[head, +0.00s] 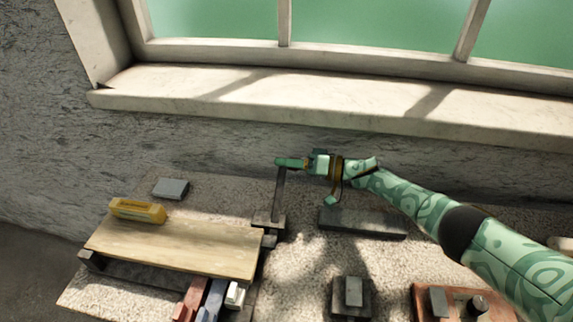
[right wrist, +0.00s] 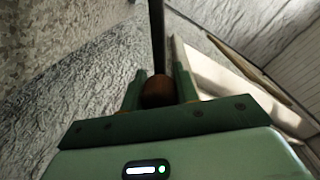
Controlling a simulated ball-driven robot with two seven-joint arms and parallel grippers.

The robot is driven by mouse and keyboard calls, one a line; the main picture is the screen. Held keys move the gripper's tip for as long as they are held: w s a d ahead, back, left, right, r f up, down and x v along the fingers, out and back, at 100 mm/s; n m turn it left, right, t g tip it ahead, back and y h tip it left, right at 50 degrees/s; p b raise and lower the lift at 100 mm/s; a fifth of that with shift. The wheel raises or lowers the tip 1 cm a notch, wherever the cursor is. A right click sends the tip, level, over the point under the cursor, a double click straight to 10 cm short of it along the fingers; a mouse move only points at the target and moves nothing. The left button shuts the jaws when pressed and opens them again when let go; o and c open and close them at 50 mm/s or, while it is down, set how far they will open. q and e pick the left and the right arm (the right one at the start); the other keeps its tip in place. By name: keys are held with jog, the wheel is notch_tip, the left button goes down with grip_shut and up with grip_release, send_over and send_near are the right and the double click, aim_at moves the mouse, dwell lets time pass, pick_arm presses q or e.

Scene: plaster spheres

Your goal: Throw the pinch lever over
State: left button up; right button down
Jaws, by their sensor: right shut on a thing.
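The pinch lever (head: 279,192) is a dark bar that stands nearly upright from a dark base (head: 268,221) in the middle of the head view. My right gripper (head: 288,163) reaches in from the right and is shut at the lever's top end. In the right wrist view a brown knob (right wrist: 158,92) sits between the two green fingers, and the dark bar (right wrist: 157,35) runs away from it. The fingers hide part of the lever's top. My left gripper is not in view.
Left of the lever stands a wooden board (head: 175,247) with a yellow block (head: 137,210) at its back edge. A grey block (head: 171,188) lies behind. A dark slab (head: 362,223) lies right of the lever. The window sill (head: 300,97) runs along the back.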

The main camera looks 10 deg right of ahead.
jog(key=shift+d+f, duration=0.15)
jog(key=c, duration=1.3)
grip_release()
jog(key=shift+o, duration=1.1)
jog(key=shift+w+f, duration=0.1)
jog(key=shift+w, duration=0.05)
jog(key=shift+s+d, duration=0.15)
jog(key=shift+s, duration=0.05)
jog(key=p+v, duration=0.1)
jog(key=v, duration=1.4)
jog(key=shift+s+d, duration=0.15)
jog(key=shift+d, duration=0.25)
